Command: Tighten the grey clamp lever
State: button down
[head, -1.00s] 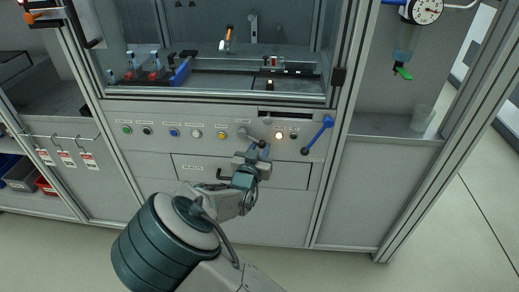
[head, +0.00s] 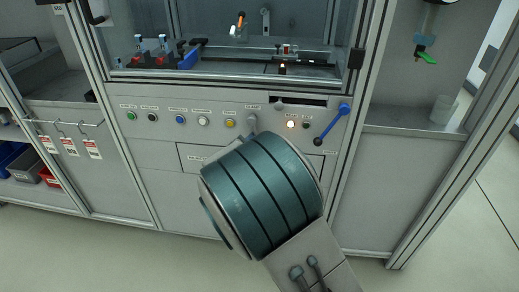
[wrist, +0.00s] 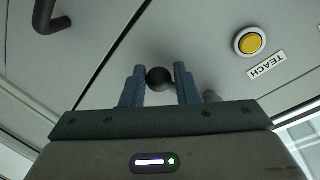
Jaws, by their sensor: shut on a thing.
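The grey clamp lever (head: 253,121) shows in the head view under the CLAMP label; its lower part is hidden by my arm. In the wrist view a dark round knob (wrist: 160,78) sits between the two blue-grey fingers of my gripper (wrist: 160,72), which is shut on it. It appears to be the lever's end. A grey rounded part (wrist: 211,96) shows just right of the right finger, partly hidden. In the head view my gripper is hidden behind my large teal arm joint.
The yellow TEACH button (wrist: 249,41) is close by in the wrist view. A dark drawer handle (wrist: 47,15) is at upper left there. In the head view a lit button (head: 291,125) and a blue lever (head: 333,124) are right of the clamp lever.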

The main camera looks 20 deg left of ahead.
jog(key=shift+a+r+m+b, duration=0.25)
jog(key=shift+a+m+b, duration=0.3)
jog(key=shift+m+b, duration=0.55)
jog(key=c, duration=1.2)
grip_release()
jog(key=shift+o, duration=0.2)
jog(key=shift+s+a+f+g, duration=0.15)
jog(key=shift+s+g, duration=0.05)
jog(key=shift+g, duration=0.1)
jog(key=p+v, duration=0.2)
jog(key=v, duration=1.1)
jog(key=shift+s+d+p, duration=0.25)
jog(key=shift+s+p, duration=0.05)
jog(key=shift+s, duration=0.05)
